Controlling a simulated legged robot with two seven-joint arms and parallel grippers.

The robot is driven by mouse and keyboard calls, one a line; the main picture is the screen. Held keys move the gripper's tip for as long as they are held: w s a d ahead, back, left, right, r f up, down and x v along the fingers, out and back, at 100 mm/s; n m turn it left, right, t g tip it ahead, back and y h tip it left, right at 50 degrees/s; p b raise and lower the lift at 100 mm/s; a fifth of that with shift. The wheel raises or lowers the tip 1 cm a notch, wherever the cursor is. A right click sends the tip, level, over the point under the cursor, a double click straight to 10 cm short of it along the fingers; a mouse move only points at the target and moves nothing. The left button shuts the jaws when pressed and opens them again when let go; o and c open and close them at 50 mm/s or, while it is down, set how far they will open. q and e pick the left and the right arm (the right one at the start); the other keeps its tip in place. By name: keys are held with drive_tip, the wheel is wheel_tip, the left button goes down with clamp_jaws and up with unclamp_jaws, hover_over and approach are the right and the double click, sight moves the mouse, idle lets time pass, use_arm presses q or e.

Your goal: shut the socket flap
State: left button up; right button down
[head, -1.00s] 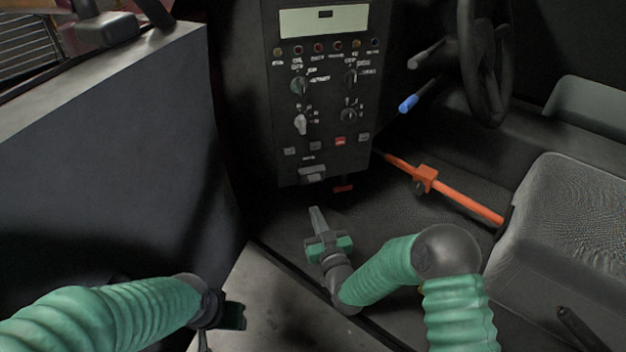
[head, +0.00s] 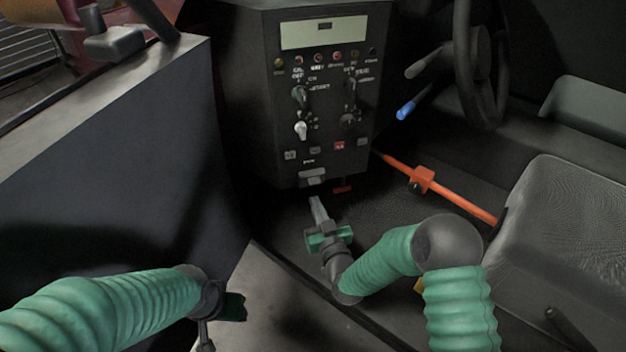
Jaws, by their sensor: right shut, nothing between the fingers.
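The socket flap looks to be the small light-grey piece (head: 312,177) low on the front of the black control console. It seems to stick out from the panel, but its exact angle is too small to tell. My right gripper (head: 317,207) is shut and empty, its grey fingers pointing up just below the flap, with a small gap showing between them. My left gripper (head: 234,307) is at the lower left, far from the console, beside the dark door panel. Its fingers are dark and partly hidden, so I cannot tell their opening.
The console (head: 330,110) carries knobs, lights and a pale display. A small red part (head: 342,188) is under its lower edge, right of the flap. An orange bar (head: 455,196) runs to the seat (head: 570,220). A steering wheel (head: 466,70) stands at upper right. Floor below the console is open.

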sight(313, 181)
drive_tip(key=shift+r, duration=0.1)
drive_tip(key=r+p, duration=0.3)
drive_tip(key=r, duration=0.1)
drive_tip(key=shift+s+d, duration=0.1)
drive_tip(key=shift+s, duration=0.2)
idle(0.5)
drive_tip(key=shift+w+r+p, duration=0.25)
drive_tip(key=shift+r+p, duration=0.3)
idle(0.3)
